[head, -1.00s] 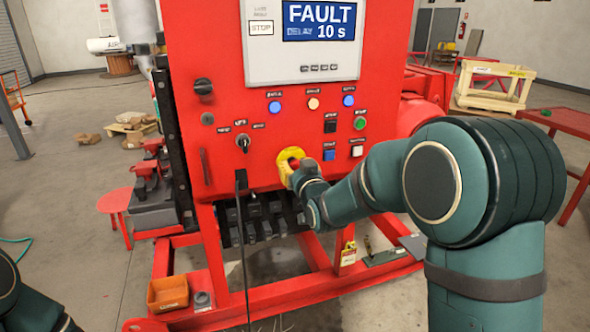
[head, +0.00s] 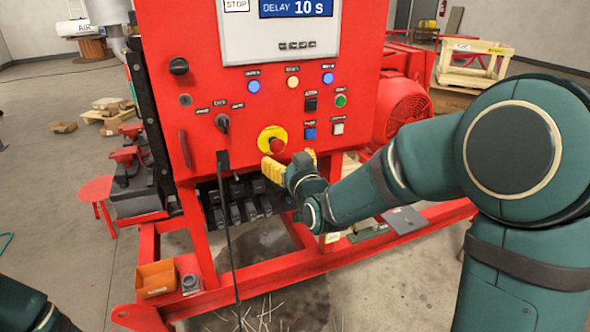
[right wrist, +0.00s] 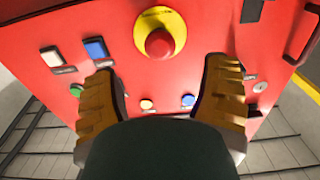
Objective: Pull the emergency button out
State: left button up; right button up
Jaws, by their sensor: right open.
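The emergency button (head: 277,146) is a red mushroom head on a round yellow plate (head: 264,136), low on the front of the red control panel. In the right wrist view the button (right wrist: 159,43) shows whole, just beyond and between the fingertips. My right gripper (head: 292,164) has yellow fingers and is open just below the button in the head view. Its two fingers (right wrist: 163,82) are spread wide in the right wrist view, with nothing between them, apart from the button. My left gripper is not in view.
A display (head: 296,8) reads "DELAY 10 s". The red frame rail (head: 320,262) runs below.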

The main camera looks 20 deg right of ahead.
jog(key=s, duration=0.5)
jog(key=shift+d, duration=0.1)
jog(key=s+a+f+g, duration=0.2)
jog(key=f+g, duration=0.1)
jog(key=f, duration=0.6)
jog(key=s+a+f+g+y, duration=0.1)
jog(key=s+f+g, duration=0.15)
jog(key=f, duration=0.65)
jog(key=s+a+f+g, duration=0.2)
jog(key=f+g, duration=0.2)
jog(key=f, duration=0.5)
jog(key=s+a+f+m+g+y, duration=0.1)
jog(key=s+a+f+g, duration=0.1)
jog(key=s+f, duration=0.5)
jog(key=s+a+f+m+g+y, duration=0.1)
jog(key=s+a+f+g, duration=0.2)
jog(key=s+f+g, duration=0.2)
jog(key=s+f, duration=0.1)
jog(key=s, duration=0.2)
jog(key=shift+a+f, duration=0.3)
jog(key=shift+f, duration=0.05)
dwell(0.9)
